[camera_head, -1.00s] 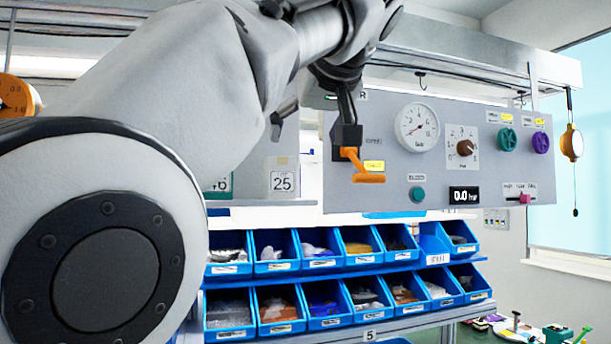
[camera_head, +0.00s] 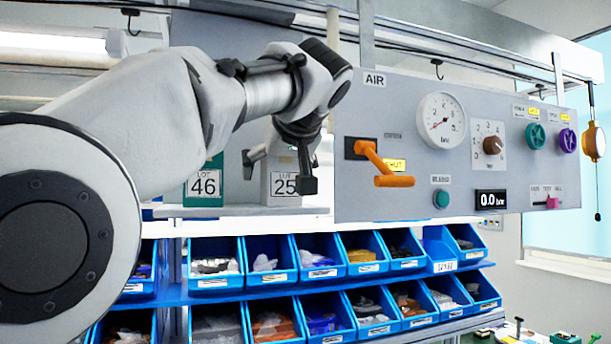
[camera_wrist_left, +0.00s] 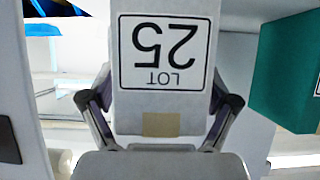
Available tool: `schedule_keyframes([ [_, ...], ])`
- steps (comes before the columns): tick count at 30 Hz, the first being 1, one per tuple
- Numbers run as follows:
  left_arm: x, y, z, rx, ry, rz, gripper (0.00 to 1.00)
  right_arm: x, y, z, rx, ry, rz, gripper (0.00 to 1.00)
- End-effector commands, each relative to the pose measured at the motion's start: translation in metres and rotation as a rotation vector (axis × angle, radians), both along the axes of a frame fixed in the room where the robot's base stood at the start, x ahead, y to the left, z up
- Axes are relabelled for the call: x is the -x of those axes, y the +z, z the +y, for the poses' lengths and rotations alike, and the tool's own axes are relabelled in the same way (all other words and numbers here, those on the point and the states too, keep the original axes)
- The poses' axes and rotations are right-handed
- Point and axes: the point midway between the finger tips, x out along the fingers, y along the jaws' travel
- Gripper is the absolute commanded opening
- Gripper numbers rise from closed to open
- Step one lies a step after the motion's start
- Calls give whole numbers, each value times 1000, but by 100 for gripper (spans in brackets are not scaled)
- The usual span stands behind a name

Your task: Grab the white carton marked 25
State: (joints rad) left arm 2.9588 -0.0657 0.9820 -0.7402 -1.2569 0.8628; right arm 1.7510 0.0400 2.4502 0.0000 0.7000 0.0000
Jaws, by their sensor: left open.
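The white carton marked LOT 25 (camera_head: 284,201) stands on a shelf, left of the grey control panel, partly hidden by my left gripper (camera_head: 279,170). In the left wrist view, the carton (camera_wrist_left: 165,55) appears upside down with its label facing me and a tan patch on its face. My left gripper (camera_wrist_left: 160,102) is open, with one finger at each side of the carton. Small gaps seem to remain, though contact is hard to judge. My right gripper is not in view.
A green and white carton marked 46 (camera_head: 204,185) stands just left of it, also showing as a green side (camera_wrist_left: 288,70) in the wrist view. The control panel (camera_head: 450,180), with an orange lever (camera_head: 392,181), is close on the right. Blue bins (camera_head: 320,258) sit below.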

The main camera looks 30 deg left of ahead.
Motion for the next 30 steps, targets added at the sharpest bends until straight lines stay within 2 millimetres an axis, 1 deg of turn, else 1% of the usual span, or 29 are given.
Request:
schedule_keyframes([
  [1, -1, 1, 2, -1, 0, 0, 88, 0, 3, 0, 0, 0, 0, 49],
  [6, -1, -1, 1, -1, -1, -2, 88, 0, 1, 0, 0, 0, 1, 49],
  [7, -1, -1, 1, -1, -1, -2, 80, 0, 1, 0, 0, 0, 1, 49],
  [8, -1, -1, 1, -1, -1, -2, 70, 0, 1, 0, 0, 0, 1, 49],
  [9, -1, -1, 1, -1, -1, -2, 56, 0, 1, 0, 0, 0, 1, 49],
  [12, -1, -1, 1, -1, -1, -2, 24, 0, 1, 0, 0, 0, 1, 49],
  [23, -2, -1, 1, -1, 0, 1, 23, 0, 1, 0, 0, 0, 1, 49],
  [26, -2, 3, 1, 0, 0, 0, 23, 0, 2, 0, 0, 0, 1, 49],
  [30, -2, 16, 1, 1, 0, -2, 23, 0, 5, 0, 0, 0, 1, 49],
])
